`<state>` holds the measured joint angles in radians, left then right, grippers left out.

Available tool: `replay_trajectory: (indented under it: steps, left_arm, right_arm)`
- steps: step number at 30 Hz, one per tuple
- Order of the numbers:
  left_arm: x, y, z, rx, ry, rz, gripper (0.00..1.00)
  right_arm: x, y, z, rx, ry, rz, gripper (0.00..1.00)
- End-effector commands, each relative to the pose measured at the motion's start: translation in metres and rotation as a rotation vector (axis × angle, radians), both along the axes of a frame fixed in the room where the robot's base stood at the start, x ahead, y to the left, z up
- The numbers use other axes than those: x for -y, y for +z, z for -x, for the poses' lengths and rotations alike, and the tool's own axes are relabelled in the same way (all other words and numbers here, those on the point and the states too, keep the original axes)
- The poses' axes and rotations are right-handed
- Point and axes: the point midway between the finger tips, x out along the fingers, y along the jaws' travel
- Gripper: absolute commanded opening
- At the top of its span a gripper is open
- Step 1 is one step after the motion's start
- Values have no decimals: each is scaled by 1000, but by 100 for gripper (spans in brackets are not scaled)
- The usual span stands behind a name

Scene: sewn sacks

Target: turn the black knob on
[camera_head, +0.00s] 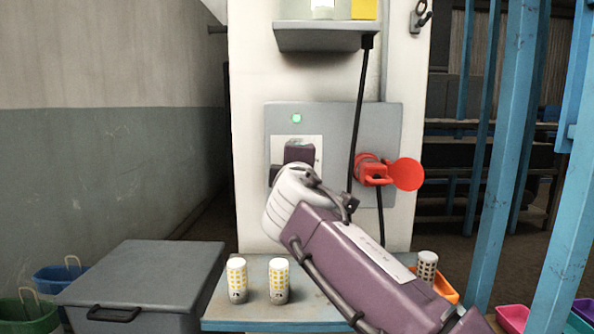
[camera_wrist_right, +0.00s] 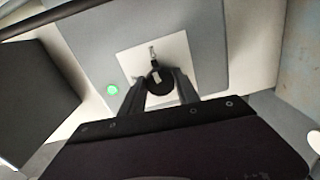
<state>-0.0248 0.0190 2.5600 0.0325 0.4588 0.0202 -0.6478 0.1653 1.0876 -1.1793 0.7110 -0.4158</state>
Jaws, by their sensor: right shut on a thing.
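The black knob (camera_wrist_right: 156,74) sits on a white plate (camera_wrist_right: 172,52) on the grey panel in the right wrist view, with a pale mark on its face. My right gripper (camera_wrist_right: 160,82) is shut on it, one finger on each side. In the head view my right arm reaches up to the grey panel (camera_head: 340,112), and the gripper hides most of the knob and part of the white plate (camera_head: 282,143). A green light (camera_head: 297,118) glows on the panel above the plate; it also shows in the right wrist view (camera_wrist_right: 112,90). My left gripper is out of view.
A red switch with a round red disc (camera_head: 406,174) is right of the plate. A black cable (camera_head: 360,110) hangs from the grey shelf (camera_head: 325,38). A grey lidded box (camera_head: 150,275) is at left.

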Motion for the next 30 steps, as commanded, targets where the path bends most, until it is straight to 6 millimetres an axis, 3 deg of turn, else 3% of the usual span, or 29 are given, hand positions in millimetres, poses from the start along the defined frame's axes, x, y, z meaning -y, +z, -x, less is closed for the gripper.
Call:
replay_trajectory:
  steps: [23, 24, 26, 30]
  left_arm:
    - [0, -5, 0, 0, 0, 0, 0]
    - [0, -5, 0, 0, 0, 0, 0]
    - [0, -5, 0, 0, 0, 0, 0]
    - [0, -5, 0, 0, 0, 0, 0]
  right_arm:
    - [0, -1, 0, -3, 0, -91, 0]
    - [0, -1, 0, -3, -1, -91, 46]
    - [0, -1, 0, -2, 0, -91, 59]
    - [0, -1, 0, -1, 0, -90, 59]
